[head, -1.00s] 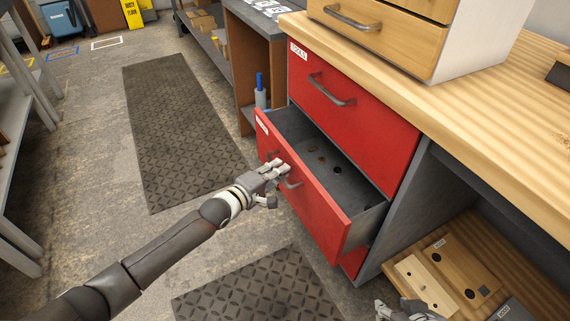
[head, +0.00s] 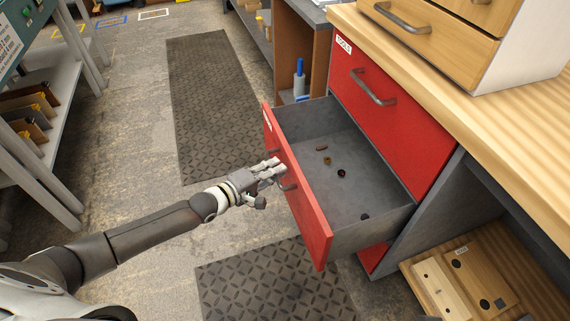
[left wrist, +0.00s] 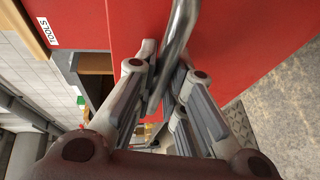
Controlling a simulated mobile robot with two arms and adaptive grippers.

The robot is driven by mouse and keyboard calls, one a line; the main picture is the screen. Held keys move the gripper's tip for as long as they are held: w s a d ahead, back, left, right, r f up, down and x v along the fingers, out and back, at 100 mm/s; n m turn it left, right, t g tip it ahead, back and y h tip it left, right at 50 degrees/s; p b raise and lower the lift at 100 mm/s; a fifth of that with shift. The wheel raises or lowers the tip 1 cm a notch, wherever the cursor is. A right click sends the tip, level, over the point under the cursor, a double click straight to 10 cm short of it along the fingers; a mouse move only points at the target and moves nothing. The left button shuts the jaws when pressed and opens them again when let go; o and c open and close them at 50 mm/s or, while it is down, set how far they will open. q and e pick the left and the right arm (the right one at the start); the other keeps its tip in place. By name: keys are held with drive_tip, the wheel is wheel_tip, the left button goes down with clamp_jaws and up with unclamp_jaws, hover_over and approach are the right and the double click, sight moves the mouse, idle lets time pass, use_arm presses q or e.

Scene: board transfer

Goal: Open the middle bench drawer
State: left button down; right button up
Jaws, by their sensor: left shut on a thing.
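The red middle bench drawer (head: 306,212) stands well out from the bench in the head view, with its grey inside showing. Several small round or short pieces (head: 341,173) lie on its floor. My left gripper (head: 279,174) is at the drawer's front, shut on its handle (head: 288,187). In the left wrist view, the grey handle bar (left wrist: 180,35) runs between the fingers of my left gripper (left wrist: 163,72), in front of the red drawer face (left wrist: 245,45). My right gripper does not show clearly in either view.
The shut top drawer (head: 380,140), labelled TOOLS, is above. A wooden board with holes (head: 478,275) lies on the low shelf at right. A blue-topped bottle (head: 299,78) stands behind the open drawer. Dark mats (head: 215,100) cover the clear floor at left.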

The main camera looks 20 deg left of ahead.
use_arm(q)
drive_tip(key=shift+s+a, duration=0.45)
drive_tip(key=shift+a, duration=0.2)
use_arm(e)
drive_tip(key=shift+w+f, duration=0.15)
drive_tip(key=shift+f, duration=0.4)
use_arm(q)
drive_tip(key=c, duration=1.8)
unclamp_jaws()
drive_tip(key=shift+o, duration=0.2)
drive_tip(key=v, duration=1.2)
